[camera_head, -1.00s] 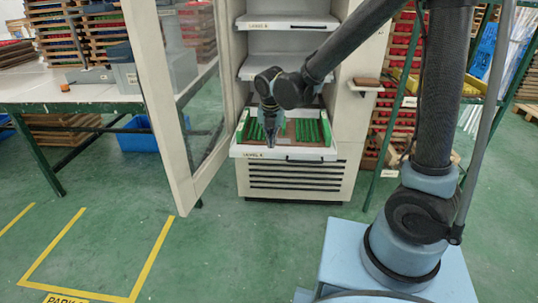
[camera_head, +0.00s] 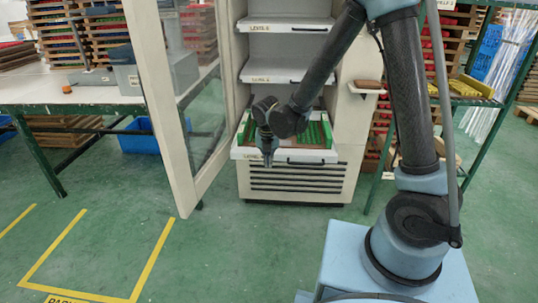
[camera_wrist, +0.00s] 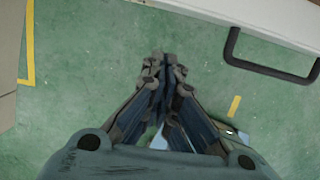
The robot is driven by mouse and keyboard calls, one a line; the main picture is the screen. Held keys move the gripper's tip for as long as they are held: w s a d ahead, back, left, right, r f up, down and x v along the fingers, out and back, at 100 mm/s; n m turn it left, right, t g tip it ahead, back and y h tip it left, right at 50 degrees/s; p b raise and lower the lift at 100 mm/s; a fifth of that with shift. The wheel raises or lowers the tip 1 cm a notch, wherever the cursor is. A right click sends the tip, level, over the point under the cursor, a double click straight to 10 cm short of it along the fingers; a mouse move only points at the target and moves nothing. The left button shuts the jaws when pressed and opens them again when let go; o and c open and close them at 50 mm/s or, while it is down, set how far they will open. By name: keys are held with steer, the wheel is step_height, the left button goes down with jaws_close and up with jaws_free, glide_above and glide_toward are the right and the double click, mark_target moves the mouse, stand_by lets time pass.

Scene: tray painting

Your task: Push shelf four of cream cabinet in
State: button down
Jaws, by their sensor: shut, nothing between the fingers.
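The cream cabinet (camera_head: 348,150) stands in the middle of the head view with its glass door (camera_head: 166,120) swung open to the left. Its lowest shelf (camera_head: 240,153), the fourth, is pulled out and carries a tray with green strips and a reddish-brown middle. My gripper (camera_head: 267,162) is shut and empty, pointing down at the front edge of this shelf, partly hiding its label. In the wrist view my gripper (camera_wrist: 165,60) shows closed fingertips over the floor, apart from the white shelf front (camera_wrist: 265,20) and its dark handle (camera_wrist: 268,68).
Upper shelves (camera_head: 287,25) sit inside the cabinet. A small side ledge (camera_head: 367,87) with a brown object sticks out on the right. A work table (camera_head: 75,95) stands left with a blue bin (camera_head: 140,138) beneath. Green floor in front is clear.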

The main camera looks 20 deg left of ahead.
steer(key=w, duration=0.2)
steer(key=w+a+f, duration=0.1)
steer(key=w, duration=0.1)
steer(key=shift+w, duration=0.1)
stand_by(0.4)
